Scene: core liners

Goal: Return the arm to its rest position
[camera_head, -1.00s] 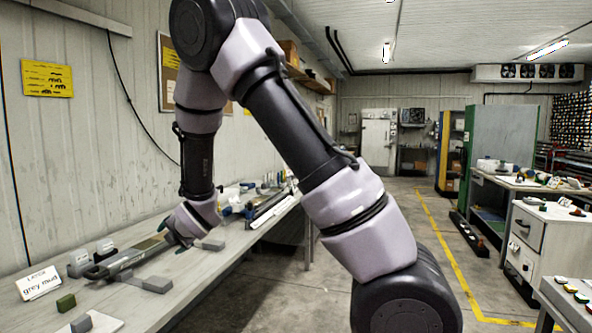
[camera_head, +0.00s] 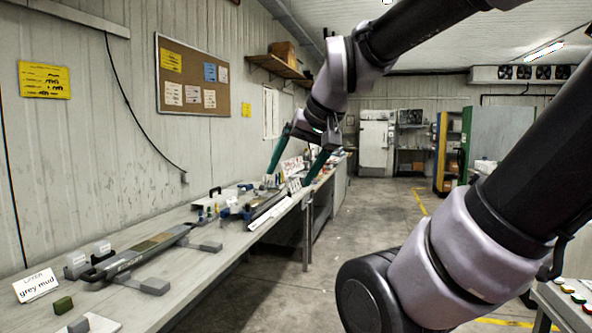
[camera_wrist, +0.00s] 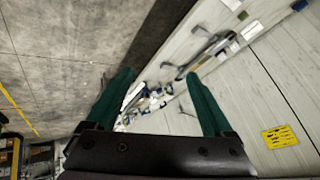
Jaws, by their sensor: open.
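My gripper (camera_head: 293,167) is raised in the air over the aisle side of the bench, with its two green fingers spread apart and nothing between them. The wrist view also shows the gripper (camera_wrist: 158,85) open and empty. My arm arches across the upper right of the head view. The long core liner tray (camera_head: 143,250) lies on the left bench (camera_head: 215,262), clear of the gripper. A card reading "grey mud" (camera_head: 36,285) stands at its near end, with a green block (camera_head: 63,305) in front.
Bottles and tools (camera_head: 225,207) crowd the bench farther back. A corkboard (camera_head: 192,78) and a yellow notice (camera_head: 45,80) hang on the left wall. The concrete floor aisle (camera_head: 290,285) is open. A green cabinet (camera_head: 500,140) stands at the right.

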